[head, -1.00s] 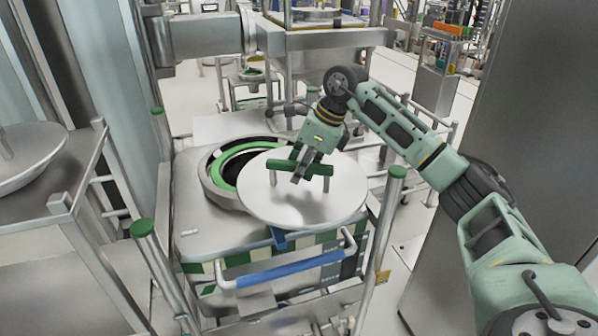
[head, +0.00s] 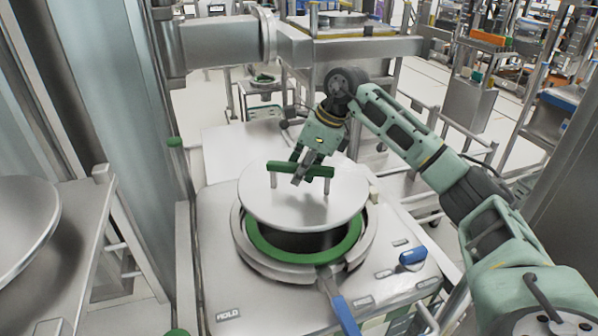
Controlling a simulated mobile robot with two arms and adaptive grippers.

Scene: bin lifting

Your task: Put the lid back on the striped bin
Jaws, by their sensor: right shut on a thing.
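The round metal lid (head: 262,206) has a green bar handle on top. My right gripper (head: 301,178) is shut on that handle and holds the lid above the bin's opening. The striped bin (head: 215,240) shows mostly its flat metal top; a little of its green and pale striped side shows at the lower right. Its round opening has a green inner ring (head: 300,256), seen below the lid's front edge. The lid sits toward the back of the ring, with a dark gap under its front edge. My left gripper is not in view.
A blue-handled lever (head: 345,316) sticks out at the front of the ring, and a blue latch (head: 413,257) lies on the top at right. A metal stand with a bowl (head: 22,230) is at left. A metal frame (head: 350,48) stands behind.

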